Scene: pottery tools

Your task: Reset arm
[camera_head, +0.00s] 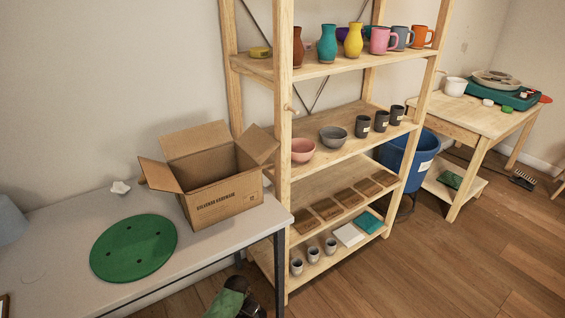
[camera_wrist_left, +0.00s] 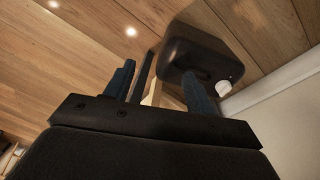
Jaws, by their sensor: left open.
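My left gripper (camera_wrist_left: 158,76) shows in the left wrist view. Its two blue fingers stand apart with nothing held between them. Wooden boards with bright lights show beyond the fingers, and a dark rounded box shape fills part of the space behind them. I cannot tell whether that shape is part of my own body.
A grey table (camera_head: 60,225) holds an open cardboard box (camera_head: 226,200) and a green disc (camera_head: 134,248). A wooden shelf (camera_head: 345,148) carries vases, mugs and bowls. A blue bin (camera_head: 420,150) and a wooden table (camera_head: 470,122) stand right. Floor at lower right is clear.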

